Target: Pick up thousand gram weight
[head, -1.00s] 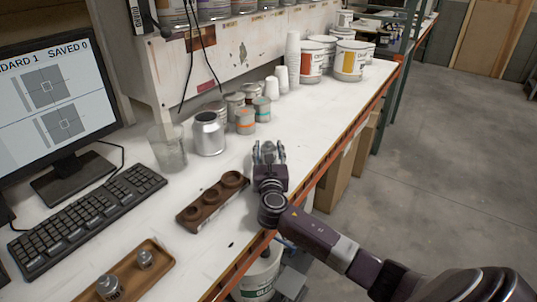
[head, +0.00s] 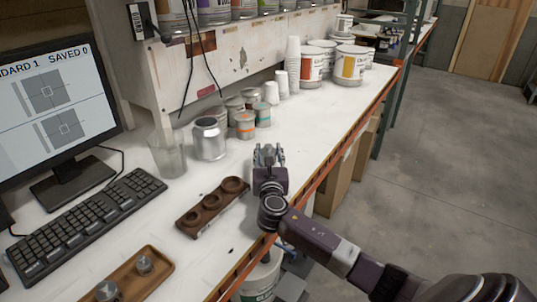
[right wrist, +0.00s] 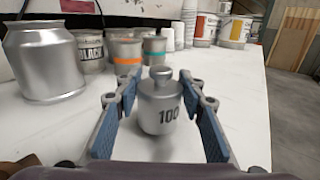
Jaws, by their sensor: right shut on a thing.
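The thousand gram weight (right wrist: 160,108) is a silver metal cylinder with a knob on top. It stands upright between the fingers of my right gripper (right wrist: 162,120) in the right wrist view, with "100" readable and any further digit turned out of sight. My right gripper is shut on it. In the head view my right gripper (head: 268,154) is low over the white bench, right of the dark wooden rack, and the weight is mostly hidden by the fingers. My left gripper is not in view.
The wooden rack (head: 190,220) has round, empty-looking hollows. Two smaller weights sit in a brown tray (head: 160,283) at the front left. A silver can (head: 209,143) and small paint tins (head: 245,126) stand beyond the gripper. The bench's orange edge (head: 335,150) is close on the right.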

